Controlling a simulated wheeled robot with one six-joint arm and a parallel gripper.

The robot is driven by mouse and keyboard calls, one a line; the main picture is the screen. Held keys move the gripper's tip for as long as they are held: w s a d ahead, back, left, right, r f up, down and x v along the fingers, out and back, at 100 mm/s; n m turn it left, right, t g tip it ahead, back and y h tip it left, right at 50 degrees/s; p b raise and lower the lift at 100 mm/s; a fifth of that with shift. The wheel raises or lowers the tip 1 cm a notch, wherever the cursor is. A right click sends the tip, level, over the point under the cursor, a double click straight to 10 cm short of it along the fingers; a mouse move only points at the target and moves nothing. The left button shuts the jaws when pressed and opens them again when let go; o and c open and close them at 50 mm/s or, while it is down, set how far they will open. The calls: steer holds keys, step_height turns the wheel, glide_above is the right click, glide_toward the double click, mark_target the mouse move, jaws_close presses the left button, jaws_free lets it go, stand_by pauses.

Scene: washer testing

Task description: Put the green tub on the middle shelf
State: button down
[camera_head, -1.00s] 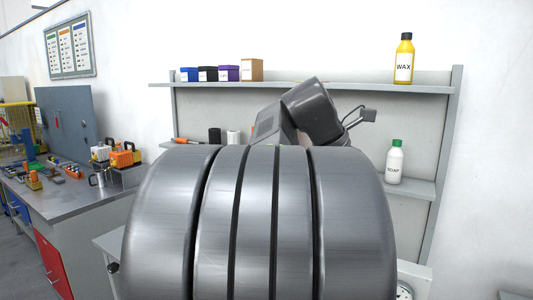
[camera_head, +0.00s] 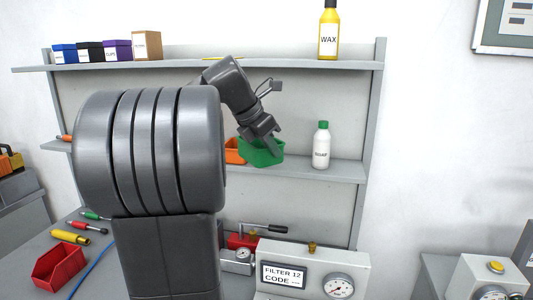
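The green tub (camera_head: 254,156) is at the middle shelf (camera_head: 337,172), between an orange bin and a white soap bottle. My gripper (camera_head: 271,145) is at the tub, pointing down, with a dark finger over its front right wall. The other finger is hidden, so I cannot tell whether the grip is closed on the wall. I also cannot tell whether the tub's base touches the shelf.
The orange bin (camera_head: 234,153) is close on the tub's left, and the soap bottle (camera_head: 321,147) stands to its right. A wax bottle (camera_head: 329,33) and small boxes (camera_head: 117,50) stand on the top shelf. Gauges and a red bin (camera_head: 58,265) are below.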

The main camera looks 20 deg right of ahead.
steer(key=w+d+p, duration=0.1)
steer(key=w, duration=0.1)
steer(key=w+d+f, duration=0.1)
steer(key=w+d, duration=0.1)
steer(key=w, duration=0.1)
steer(key=w+d+f+p, duration=0.1)
steer(key=w+d, duration=0.1)
steer(key=w, duration=0.1)
steer(key=shift+w+d+f+p, duration=0.1)
steer(key=shift+w+f+p, duration=0.05)
steer(key=shift+w+p, duration=0.15)
steer(key=shift+w+d+f+p, duration=0.1)
steer(key=shift+f+p, duration=0.3)
steer(key=shift+f, duration=1.95)
steer(key=shift+f, duration=0.15)
steer(key=c, duration=1.6)
jaws_free()
steer(key=shift+c, duration=0.2)
